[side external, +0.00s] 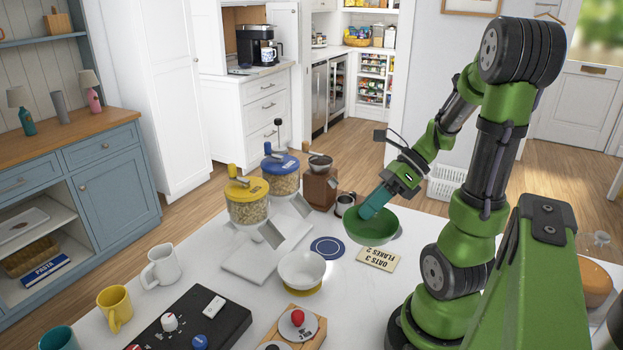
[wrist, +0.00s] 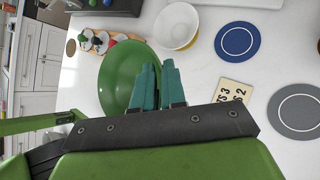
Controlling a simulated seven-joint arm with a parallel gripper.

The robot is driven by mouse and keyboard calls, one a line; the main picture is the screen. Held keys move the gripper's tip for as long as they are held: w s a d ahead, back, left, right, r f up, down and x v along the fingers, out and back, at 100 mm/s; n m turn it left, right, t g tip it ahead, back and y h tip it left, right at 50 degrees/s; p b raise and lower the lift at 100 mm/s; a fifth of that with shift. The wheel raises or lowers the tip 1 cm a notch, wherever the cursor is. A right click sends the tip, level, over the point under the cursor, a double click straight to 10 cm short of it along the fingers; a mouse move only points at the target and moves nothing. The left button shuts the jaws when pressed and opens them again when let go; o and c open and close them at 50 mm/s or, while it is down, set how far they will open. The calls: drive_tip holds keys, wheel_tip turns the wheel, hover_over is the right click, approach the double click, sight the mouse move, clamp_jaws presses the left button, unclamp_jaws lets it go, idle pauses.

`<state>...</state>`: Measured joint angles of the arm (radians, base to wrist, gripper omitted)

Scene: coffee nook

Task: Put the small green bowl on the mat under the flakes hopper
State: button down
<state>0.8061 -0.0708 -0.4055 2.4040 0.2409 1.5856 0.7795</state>
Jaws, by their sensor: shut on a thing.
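The green bowl (side external: 366,230) is held above the white counter, somewhat tilted, and it also shows in the wrist view (wrist: 118,75). My gripper (side external: 377,205) is shut on its rim; in the wrist view the teal fingers (wrist: 158,85) are close together at the bowl's right edge. Two hoppers stand at the back left, one with a yellow lid (side external: 246,188) and one with a blue lid (side external: 281,161). I cannot read which holds flakes. A round blue mat (side external: 327,248) lies bare on the counter, left of the held bowl, and also shows in the wrist view (wrist: 237,41).
A white bowl (side external: 302,267) stands on a yellow base near the blue mat. A card reading OATS 3, FLAKES 2 (side external: 376,259) lies nearby. A grey mat (wrist: 298,110) shows at right in the wrist view. A brown grinder (side external: 320,187), a black panel (side external: 190,322) and mugs stand around.

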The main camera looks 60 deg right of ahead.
wheel_tip(320, 180, down, 10)
drive_tip(key=shift+w+d+r, duration=0.1)
drive_tip(key=shift+r, duration=0.1)
hover_over(330, 237)
drive_tip(key=shift+f, duration=0.75)
drive_tip(key=shift+w+d+f, duration=0.1)
drive_tip(key=shift+f, duration=0.8)
drive_tip(key=shift+w+d+f, duration=0.1)
drive_tip(key=shift+f, duration=0.8)
drive_tip(key=c, duration=1.2)
unclamp_jaws()
